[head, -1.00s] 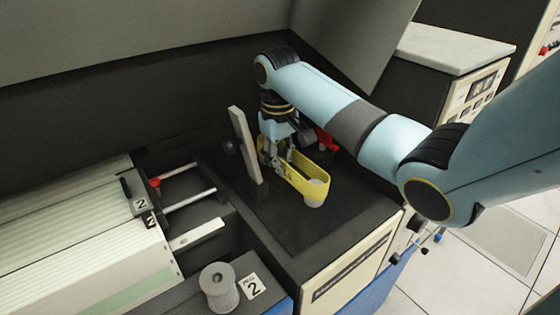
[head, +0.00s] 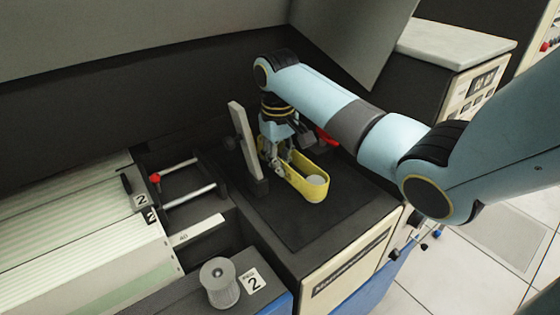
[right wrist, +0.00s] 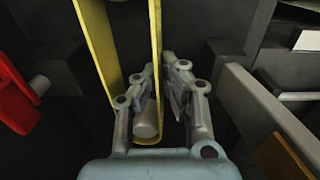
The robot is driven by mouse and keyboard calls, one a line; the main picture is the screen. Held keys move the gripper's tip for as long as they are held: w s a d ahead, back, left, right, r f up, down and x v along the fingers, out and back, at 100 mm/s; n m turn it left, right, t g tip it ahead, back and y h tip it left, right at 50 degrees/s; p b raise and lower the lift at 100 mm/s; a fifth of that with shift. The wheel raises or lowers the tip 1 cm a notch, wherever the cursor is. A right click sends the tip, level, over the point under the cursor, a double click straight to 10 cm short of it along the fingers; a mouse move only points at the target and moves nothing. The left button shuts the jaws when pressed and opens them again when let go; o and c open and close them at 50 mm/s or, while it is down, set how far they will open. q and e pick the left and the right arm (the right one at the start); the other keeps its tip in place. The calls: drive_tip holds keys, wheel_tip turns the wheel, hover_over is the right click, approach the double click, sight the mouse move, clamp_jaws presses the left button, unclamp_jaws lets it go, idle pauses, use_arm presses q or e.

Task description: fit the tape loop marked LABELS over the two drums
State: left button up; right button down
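The yellow tape loop (head: 309,189) lies over the dark bed of the cabinet; no marking on it is readable. Its near-right end surrounds a pale grey drum (head: 318,180), whose top shows inside the loop. My right gripper (head: 279,165) is at the loop's far-left end. In the right wrist view, one run of the tape loop (right wrist: 156,40) passes between the fingers of my right gripper (right wrist: 159,65), which look closed on it. A grey cylinder (right wrist: 146,118) stands beside the left finger. The far end's fit is hidden by the gripper. My left gripper is not in view.
A pale upright bar (head: 241,140) stands close left of the gripper. The dark bed's front right is clear.

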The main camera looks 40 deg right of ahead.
drive_tip(key=shift+f, duration=0.65)
drive_tip(key=c, duration=1.4)
unclamp_jaws()
drive_tip(key=shift+r, duration=0.1)
wheel_tip(320, 180, up, 7)
drive_tip(key=shift+r, duration=0.15)
drive_tip(key=shift+a, duration=0.1)
